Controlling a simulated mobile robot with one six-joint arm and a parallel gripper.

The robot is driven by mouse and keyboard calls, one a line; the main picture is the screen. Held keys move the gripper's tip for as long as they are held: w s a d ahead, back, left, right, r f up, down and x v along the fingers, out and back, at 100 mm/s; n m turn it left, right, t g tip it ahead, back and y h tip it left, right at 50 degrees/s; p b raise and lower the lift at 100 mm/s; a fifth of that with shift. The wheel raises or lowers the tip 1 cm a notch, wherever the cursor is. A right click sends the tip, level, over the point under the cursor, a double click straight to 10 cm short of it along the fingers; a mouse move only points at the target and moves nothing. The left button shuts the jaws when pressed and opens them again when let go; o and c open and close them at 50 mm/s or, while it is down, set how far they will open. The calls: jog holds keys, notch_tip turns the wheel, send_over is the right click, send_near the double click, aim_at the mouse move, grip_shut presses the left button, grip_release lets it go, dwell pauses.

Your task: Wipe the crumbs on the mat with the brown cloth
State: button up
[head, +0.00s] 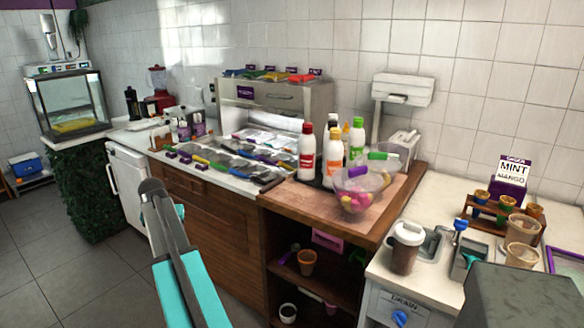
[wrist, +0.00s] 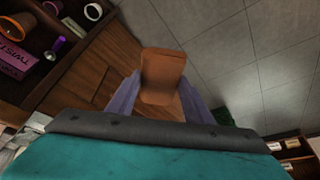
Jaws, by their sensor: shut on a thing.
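My gripper (wrist: 160,92) shows in the wrist view with its two purple fingers on either side of a brown cloth (wrist: 162,68). It is shut on the cloth, which sticks out past the fingertips as a small flat brown piece. The cloth is held in front of the wooden cabinet, with the grey floor to the right. In the head view my arm rises at the lower middle, but the gripper and the cloth cannot be made out there. I cannot pick out the mat or any crumbs for certain in either view.
A wooden counter (head: 305,203) holds several bottles (head: 333,158) and a clear bowl (head: 352,203) of colourful pieces. Left of it are topping trays (head: 222,160). A white counter at right holds a brown cup (head: 405,247) and a sink (head: 434,245). Open floor (head: 70,265) lies at left.

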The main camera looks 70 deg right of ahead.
jog(key=s+d+r+m+g+p, duration=0.1)
jog(key=s+d+r+m+p, duration=0.1)
jog(key=s+d+r+p, duration=0.4)
jog(key=s+d+r+m+g+p, duration=0.1)
jog(key=s+d+r+m+p, duration=0.3)
jog(key=s+d, duration=0.6)
notch_tip(320, 180, up, 5)
jog(key=m+g+p, duration=0.1)
jog(key=m+p, duration=0.2)
jog(key=p, duration=0.8)
send_over(295, 203)
jog(key=a, duration=0.1)
jog(key=shift+w+a+h, duration=0.1)
jog(key=shift+w+h, duration=0.15)
jog(key=shift+h, duration=0.15)
jog(key=shift+f, duration=0.2)
jog(key=shift+f+b, duration=0.95)
jog(key=shift+f, duration=1.85)
jog(key=shift+f+b, duration=0.6)
jog(key=shift+f, duration=0.4)
jog(key=shift+s+d+r+b, duration=0.15)
jog(key=shift+s+d, duration=0.1)
jog(key=shift+d, duration=0.65)
jog(key=shift+s+d+f+b, duration=0.1)
jog(key=shift+s+d+b, duration=0.1)
jog(key=shift+d, duration=0.65)
